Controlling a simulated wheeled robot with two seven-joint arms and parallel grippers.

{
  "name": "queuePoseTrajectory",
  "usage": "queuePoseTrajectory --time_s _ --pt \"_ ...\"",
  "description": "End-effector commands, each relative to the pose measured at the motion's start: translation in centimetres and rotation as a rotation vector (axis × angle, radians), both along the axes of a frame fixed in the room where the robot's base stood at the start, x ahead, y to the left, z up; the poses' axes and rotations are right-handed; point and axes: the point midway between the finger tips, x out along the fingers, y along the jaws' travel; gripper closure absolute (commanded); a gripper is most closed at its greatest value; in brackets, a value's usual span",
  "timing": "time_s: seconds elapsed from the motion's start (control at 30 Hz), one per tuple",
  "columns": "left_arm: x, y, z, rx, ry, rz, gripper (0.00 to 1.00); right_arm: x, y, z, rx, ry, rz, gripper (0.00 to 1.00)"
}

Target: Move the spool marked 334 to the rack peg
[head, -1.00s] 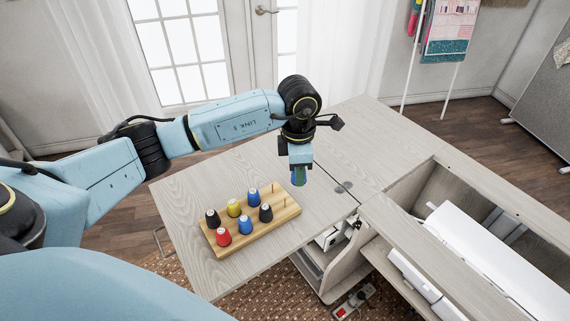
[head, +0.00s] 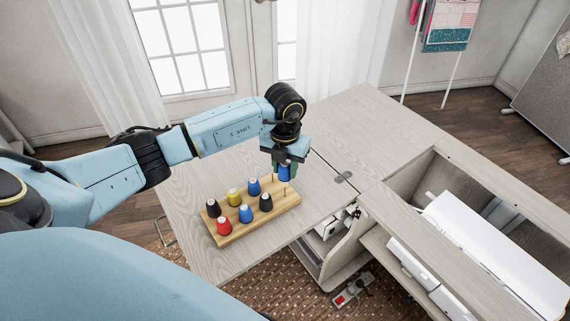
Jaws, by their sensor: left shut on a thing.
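My left gripper (head: 284,176) is shut on a blue spool (head: 285,174) and holds it above the right end of the wooden rack (head: 265,220). A thin bare peg (head: 286,190) shows just below the held spool. The spool appears roughly upright and above the rack's base; whether it touches the peg top, I cannot tell. Its number is too small to read. The area around the far right peg position is partly hidden by the gripper. My right gripper is not in view.
The rack also bears a black spool (head: 213,208), a yellow one (head: 234,195), a red one (head: 224,226), two blue ones and another black one (head: 265,202), close left of my gripper. The wooden tabletop (head: 350,125) behind is clear. An open cabinet well (head: 425,180) lies right.

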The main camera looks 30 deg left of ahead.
Motion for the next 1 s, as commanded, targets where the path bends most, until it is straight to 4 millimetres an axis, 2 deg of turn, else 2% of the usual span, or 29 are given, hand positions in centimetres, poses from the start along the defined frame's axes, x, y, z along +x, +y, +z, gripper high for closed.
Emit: queuePoseTrajectory --time_s 0.03,0.13,0.3,1.0 --pt "0.0 0.0 -1.3 -0.001 0.001 0.000 0.89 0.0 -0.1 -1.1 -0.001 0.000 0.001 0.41" --pt "0.0 -0.1 -2.8 0.000 0.000 -0.001 0.89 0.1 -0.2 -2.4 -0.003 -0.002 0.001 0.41" --pt "0.0 0.0 -2.3 0.000 -0.001 -0.002 0.89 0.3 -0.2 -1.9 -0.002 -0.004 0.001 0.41" --pt "0.0 0.0 -3.8 0.000 -0.001 -0.002 0.89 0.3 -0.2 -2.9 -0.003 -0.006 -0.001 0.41"
